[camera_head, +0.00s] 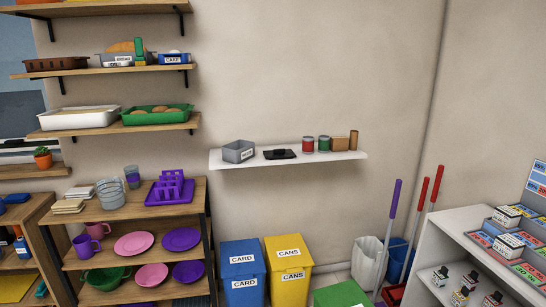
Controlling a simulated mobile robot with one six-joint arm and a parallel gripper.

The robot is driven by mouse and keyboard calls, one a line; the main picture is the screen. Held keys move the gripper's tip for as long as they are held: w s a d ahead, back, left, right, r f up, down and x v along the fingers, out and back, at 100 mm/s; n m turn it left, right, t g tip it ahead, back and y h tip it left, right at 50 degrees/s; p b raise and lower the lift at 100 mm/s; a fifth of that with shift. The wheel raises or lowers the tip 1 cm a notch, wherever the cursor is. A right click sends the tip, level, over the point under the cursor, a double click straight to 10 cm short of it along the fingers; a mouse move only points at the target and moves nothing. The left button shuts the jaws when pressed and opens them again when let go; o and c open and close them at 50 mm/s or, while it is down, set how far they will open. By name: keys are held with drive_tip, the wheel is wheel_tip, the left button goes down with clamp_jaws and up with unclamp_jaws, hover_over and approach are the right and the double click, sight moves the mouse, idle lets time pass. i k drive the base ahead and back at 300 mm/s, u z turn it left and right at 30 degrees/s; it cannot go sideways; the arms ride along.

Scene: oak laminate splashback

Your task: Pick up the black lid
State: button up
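A flat black thing (280,154), which looks like the black lid, lies on a white wall shelf (232,162) in the middle of the head camera view. A grey labelled box (238,151) stands on the shelf to its left. A red can (308,145) and a green can (324,144) stand to its right, with brown items (340,143) beyond them. The lid sits apart from these and nothing covers it. My gripper does not show in this view.
Below the shelf stand a blue CARD bin (241,270) and a yellow CANS bin (290,266). A wooden rack (150,207) with plates and cups is at left. Long-handled tools (392,215) lean at right, beside a white display unit (455,235). The wall above the shelf is clear.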

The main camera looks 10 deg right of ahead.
sight(275, 155)
drive_tip(key=u, duration=0.2)
drive_tip(key=k, duration=0.75)
drive_tip(key=u, duration=0.55)
drive_tip(key=k, duration=0.55)
drive_tip(key=u, duration=0.6)
drive_tip(key=i, duration=2)
drive_tip(key=z, duration=0.8)
drive_tip(key=i, duration=0.65)
drive_tip(key=z, duration=0.4)
